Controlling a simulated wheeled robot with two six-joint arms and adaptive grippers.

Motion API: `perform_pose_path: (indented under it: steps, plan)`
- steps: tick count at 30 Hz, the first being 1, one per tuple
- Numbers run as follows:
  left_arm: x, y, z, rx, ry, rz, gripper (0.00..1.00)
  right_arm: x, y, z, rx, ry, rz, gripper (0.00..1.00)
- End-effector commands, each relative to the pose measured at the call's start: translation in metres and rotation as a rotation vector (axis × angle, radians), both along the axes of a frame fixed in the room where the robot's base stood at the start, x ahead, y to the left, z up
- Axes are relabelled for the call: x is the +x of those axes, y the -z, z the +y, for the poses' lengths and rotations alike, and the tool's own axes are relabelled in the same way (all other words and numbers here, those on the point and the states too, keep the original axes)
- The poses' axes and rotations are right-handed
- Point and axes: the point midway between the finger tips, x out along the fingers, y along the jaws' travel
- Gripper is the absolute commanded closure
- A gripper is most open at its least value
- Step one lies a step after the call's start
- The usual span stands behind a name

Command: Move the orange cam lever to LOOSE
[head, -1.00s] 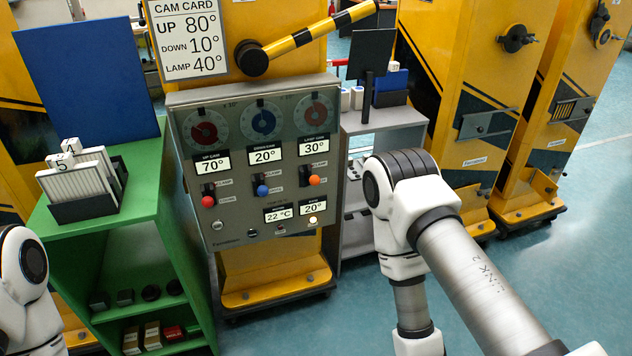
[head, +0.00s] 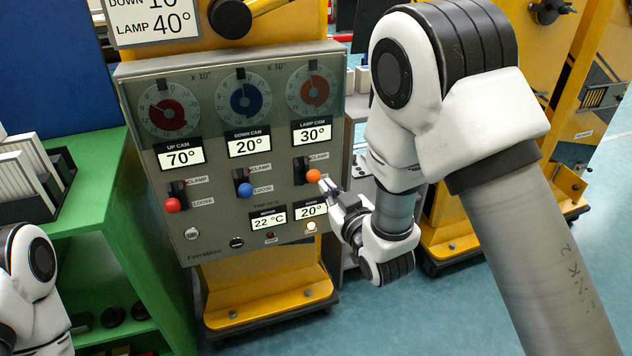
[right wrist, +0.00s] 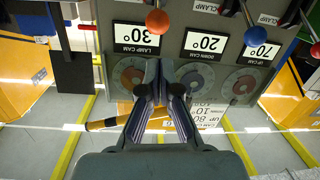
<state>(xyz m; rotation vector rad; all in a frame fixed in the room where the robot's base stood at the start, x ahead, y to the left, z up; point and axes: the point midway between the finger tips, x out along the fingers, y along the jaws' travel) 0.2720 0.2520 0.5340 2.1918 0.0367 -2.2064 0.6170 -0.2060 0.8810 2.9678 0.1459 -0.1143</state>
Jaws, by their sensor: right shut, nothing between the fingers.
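The orange cam lever (head: 313,176) is the right-hand one of three on the grey control panel (head: 210,222), under the LAMP CAM 30° label. Its ball stands below the CLAMP mark and right of its slot; its LOOSE mark is not readable. My right gripper (head: 326,186) is shut and empty, its tips close to the ball's lower right in the head view; I cannot tell whether they touch. The right wrist view shows the closed fingers (right wrist: 161,88) and the orange ball (right wrist: 157,20) apart in the picture. My left gripper is out of view.
The red lever (head: 172,205) and blue lever (head: 245,189) sit left of the orange one, by their LOOSE marks. Three dials (head: 245,99) are above. A green shelf (head: 110,190) stands left. Yellow machines (head: 545,80) stand right.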

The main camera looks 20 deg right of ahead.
Motion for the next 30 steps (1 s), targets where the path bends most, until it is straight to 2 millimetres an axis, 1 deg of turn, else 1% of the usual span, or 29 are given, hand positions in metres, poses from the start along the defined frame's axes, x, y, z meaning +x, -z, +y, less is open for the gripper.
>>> perform_pose_path:
  steps: [1, 3, 6, 14, 17, 20, 23, 30]
  plan:
    - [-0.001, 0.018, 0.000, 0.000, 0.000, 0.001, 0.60, 0.002, -0.005, 0.003, -0.006, -0.006, -0.042, 1.00]
    - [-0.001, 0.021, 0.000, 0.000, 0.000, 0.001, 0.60, 0.004, -0.020, 0.004, -0.010, -0.008, -0.074, 1.00]
    - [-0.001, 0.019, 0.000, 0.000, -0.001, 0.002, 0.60, 0.004, -0.029, 0.004, -0.009, -0.008, -0.088, 1.00]
    - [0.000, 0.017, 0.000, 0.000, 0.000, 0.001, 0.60, 0.005, -0.030, 0.004, -0.008, -0.007, -0.084, 1.00]
    - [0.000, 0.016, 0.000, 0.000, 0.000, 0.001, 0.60, 0.010, -0.029, 0.004, -0.008, -0.007, -0.083, 1.00]
    - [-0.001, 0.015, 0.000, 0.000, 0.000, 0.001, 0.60, 0.023, -0.029, 0.005, -0.008, -0.007, -0.084, 1.00]
    - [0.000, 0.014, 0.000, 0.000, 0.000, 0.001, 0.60, 0.042, -0.029, 0.007, -0.007, -0.007, -0.084, 1.00]
    - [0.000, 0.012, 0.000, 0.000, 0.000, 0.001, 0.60, 0.095, -0.029, 0.012, -0.007, -0.007, -0.084, 1.00]
